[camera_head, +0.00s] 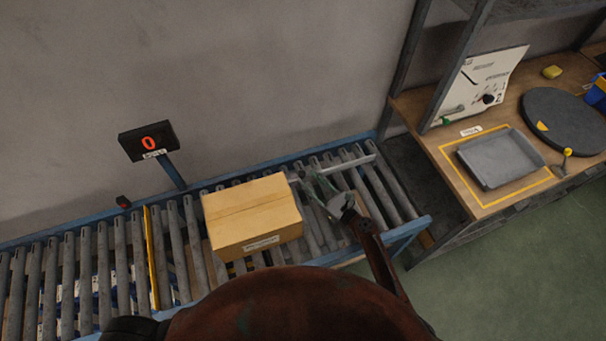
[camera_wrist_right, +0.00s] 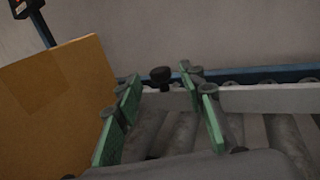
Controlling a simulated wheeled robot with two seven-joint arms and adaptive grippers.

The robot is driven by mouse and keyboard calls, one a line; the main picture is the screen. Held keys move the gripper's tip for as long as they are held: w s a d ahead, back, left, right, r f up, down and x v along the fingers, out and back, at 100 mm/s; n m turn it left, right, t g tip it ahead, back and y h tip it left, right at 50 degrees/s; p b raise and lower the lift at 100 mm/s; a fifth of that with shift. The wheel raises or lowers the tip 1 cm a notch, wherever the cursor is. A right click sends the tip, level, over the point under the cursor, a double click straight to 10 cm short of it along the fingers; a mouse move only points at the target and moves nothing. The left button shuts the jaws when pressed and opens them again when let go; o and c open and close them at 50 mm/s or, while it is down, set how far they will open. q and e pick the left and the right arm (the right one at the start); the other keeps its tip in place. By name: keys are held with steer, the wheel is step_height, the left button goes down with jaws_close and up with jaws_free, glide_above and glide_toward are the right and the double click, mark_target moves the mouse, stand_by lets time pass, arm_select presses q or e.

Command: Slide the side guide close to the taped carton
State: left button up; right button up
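The taped carton (camera_head: 251,213), a tan box with a tape seam and a white label, sits on the roller conveyor. It also shows at the left of the right wrist view (camera_wrist_right: 52,105). The side guide (camera_head: 350,165) is a pale grey bar across the rollers behind and right of the carton; it also runs along the back in the wrist view (camera_wrist_right: 262,98). A black knob (camera_wrist_right: 161,75) stands by its left part. My right gripper (camera_head: 316,187) is open, right of the carton, its green fingers (camera_wrist_right: 160,82) on either side of the knob, with visible gaps. My left gripper is out of view.
A yellow bar (camera_head: 151,258) crosses the rollers left of the carton. A bench with a grey tray (camera_head: 500,158) and a dark round plate (camera_head: 562,118) stands at right.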

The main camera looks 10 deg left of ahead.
steer(key=v, duration=0.7)
steer(key=shift+s+d, duration=0.15)
steer(key=shift+s, duration=0.1)
